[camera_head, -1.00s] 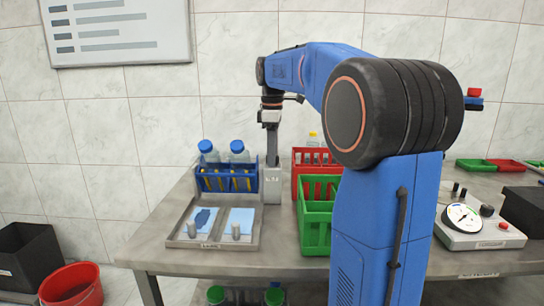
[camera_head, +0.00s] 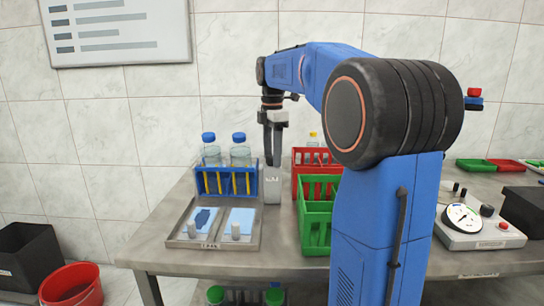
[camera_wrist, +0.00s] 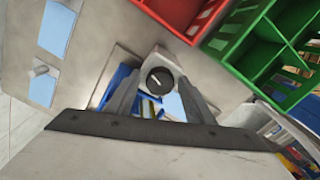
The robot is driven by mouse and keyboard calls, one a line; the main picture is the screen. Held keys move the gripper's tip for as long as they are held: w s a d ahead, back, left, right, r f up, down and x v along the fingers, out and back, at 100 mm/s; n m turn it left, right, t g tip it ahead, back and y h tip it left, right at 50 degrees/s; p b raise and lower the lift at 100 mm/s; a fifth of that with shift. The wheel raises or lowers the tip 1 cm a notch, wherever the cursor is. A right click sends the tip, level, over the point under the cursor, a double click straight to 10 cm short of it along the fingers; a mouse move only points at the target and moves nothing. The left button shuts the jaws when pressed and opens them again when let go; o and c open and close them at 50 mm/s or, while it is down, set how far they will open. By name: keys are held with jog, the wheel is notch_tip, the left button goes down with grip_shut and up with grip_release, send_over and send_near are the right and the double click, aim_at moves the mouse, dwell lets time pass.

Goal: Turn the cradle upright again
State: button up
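A round black knob (camera_wrist: 160,80) sits on the post's top. My gripper (camera_head: 273,163) points straight down over the post. In the wrist view its fingers (camera_wrist: 160,88) stand either side of the knob, with a small gap visible, so it looks open. The cradle is mostly hidden behind the fingers in that view.
A grey tray with light-blue cards (camera_head: 183,240) lies in front of the cradle. Green (camera_head: 316,210) and red (camera_head: 299,157) crates stand close right of the post. A dial box (camera_head: 480,235) is at the right. The tiled wall is behind.

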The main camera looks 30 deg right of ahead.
jog(key=m, duration=0.7)
dwell(0.3)
jog(key=c, duration=0.9)
jog(key=n, duration=0.3)
jog(key=shift+c, duration=0.2)
jog(key=o, duration=1.2)
jog(key=shift+r, duration=3.5)
